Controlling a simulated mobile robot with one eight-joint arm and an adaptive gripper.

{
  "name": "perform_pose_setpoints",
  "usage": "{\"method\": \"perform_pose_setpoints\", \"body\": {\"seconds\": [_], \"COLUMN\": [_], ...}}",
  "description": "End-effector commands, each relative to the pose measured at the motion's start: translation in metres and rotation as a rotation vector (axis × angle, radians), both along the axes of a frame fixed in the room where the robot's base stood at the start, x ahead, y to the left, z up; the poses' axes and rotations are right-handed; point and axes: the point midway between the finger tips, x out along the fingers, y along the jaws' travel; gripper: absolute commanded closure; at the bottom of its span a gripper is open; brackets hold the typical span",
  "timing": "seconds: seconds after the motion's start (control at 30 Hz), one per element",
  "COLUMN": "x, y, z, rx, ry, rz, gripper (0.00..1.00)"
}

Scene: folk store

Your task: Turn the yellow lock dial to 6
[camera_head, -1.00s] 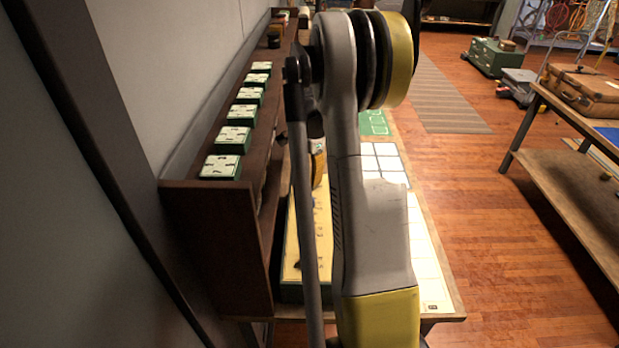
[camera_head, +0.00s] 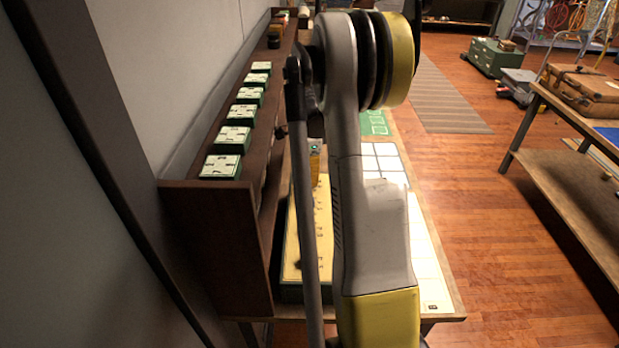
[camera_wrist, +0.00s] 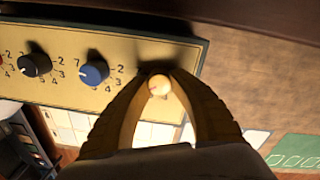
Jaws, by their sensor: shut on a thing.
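A pale yellow dial (camera_wrist: 159,85) with a dark mark on its face sits near the right end of a cream panel with a green edge (camera_wrist: 125,45) in the wrist view. My gripper (camera_wrist: 160,88) is shut on this dial, one finger on each side. The numbers around it are hidden, so its setting cannot be read. A blue dial (camera_wrist: 95,72) and a black dial (camera_wrist: 35,66), with numbers around them, stand to its left. In the head view the panel (camera_head: 322,215) lies partly behind my arm.
A dark wooden shelf (camera_head: 215,215) with several green-and-cream boxes (camera_head: 221,166) stands left of the panel. White sheets (camera_head: 384,163) and a green sheet (camera_head: 373,123) lie on the table. The floor to the right is open, up to another table (camera_head: 570,150).

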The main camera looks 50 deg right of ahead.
Motion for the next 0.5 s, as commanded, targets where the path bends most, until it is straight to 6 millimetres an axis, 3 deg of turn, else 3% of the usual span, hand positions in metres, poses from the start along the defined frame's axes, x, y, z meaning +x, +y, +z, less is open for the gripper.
{"method": "perform_pose_setpoints", "body": {"seconds": [0.17, 0.2, 0.27, 0.3, 0.5], "x": [-0.0002, -0.0002, -0.0003, -0.0003, -0.0001], "y": [-0.0009, -0.0009, -0.0008, -0.0008, -0.0004], "z": [-0.0001, -0.0001, -0.0001, -0.0001, 0.0], "rx": [-0.002, -0.002, -0.001, -0.001, -0.001], "ry": [0.0, 0.0, 0.0, 0.0, 0.001], "rz": [0.0, 0.0, 0.0, 0.0, 0.001], "gripper": [1.0, 0.71, 0.53, 0.49, 0.49]}}
